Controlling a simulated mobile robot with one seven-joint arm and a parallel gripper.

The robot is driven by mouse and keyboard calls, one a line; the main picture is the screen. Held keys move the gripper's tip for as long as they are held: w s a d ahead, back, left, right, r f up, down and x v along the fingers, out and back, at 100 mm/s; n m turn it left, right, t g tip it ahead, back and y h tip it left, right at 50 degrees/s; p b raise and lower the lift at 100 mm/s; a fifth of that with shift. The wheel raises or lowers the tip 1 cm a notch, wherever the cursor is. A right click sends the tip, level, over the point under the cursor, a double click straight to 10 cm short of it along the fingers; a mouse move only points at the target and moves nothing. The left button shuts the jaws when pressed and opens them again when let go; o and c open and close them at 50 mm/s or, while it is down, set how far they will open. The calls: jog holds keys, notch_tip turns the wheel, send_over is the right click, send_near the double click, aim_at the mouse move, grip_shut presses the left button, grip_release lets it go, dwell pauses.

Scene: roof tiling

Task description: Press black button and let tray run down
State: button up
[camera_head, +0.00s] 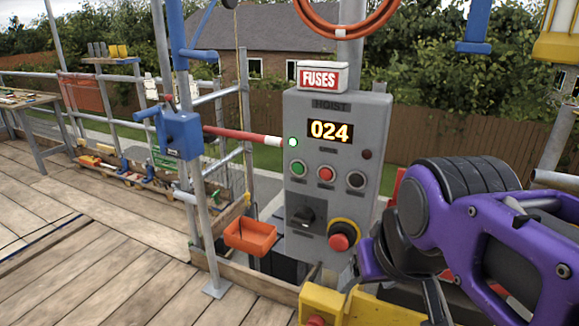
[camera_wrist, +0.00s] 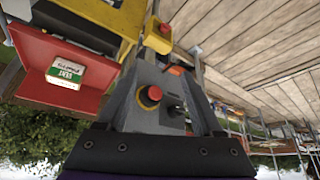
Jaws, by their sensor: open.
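The grey hoist control box (camera_head: 335,112) faces me in the head view, its display (camera_head: 330,131) reading 024. Below are a green button (camera_head: 297,168), a red button (camera_head: 326,174) and the black button (camera_head: 356,180) at the right of the row. A green lamp (camera_head: 293,142) is lit. My gripper (camera_head: 405,275) is low at the right, apart from the black button. In the wrist view its two fingers (camera_wrist: 160,70) stand apart with nothing held. The black button cannot be made out there. I cannot identify the hoist tray for certain.
A red mushroom button (camera_head: 339,240) and a rotary switch (camera_head: 303,215) sit lower on the box. An orange bin (camera_head: 250,237) hangs at its left. A yellow housing (camera_head: 345,308) stands below. Scaffold poles and a red-white bar (camera_head: 240,136) are left.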

grip_shut()
dwell(1.4)
